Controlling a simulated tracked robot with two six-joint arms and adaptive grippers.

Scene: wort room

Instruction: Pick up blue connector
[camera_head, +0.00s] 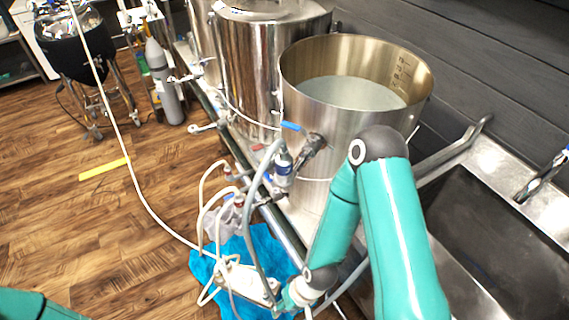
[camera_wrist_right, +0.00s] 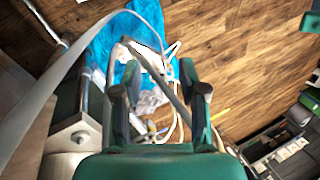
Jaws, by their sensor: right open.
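I cannot pick out a blue connector for sure in either view. A blue-handled valve (camera_head: 292,126) sits on the front of the open steel kettle. My right gripper (camera_wrist_right: 160,80) is open in the right wrist view, its two dark-tipped fingers apart. A grey hose passes across the gap between the fingers in that view, and I cannot tell its distance. In the head view the right gripper is low in the middle, mostly hidden beyond my teal wrist, near hoses and a white pump-like part (camera_head: 248,283). Only a piece of my left arm shows at bottom left.
A blue cloth (camera_head: 205,265) lies under the hoses on the wood floor. The open kettle (camera_head: 345,150) holds liquid. A steel sink (camera_head: 500,260) is at right. A grey gas cylinder (camera_head: 165,85) stands at back left. A long white hose crosses the floor, which is mostly clear at left.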

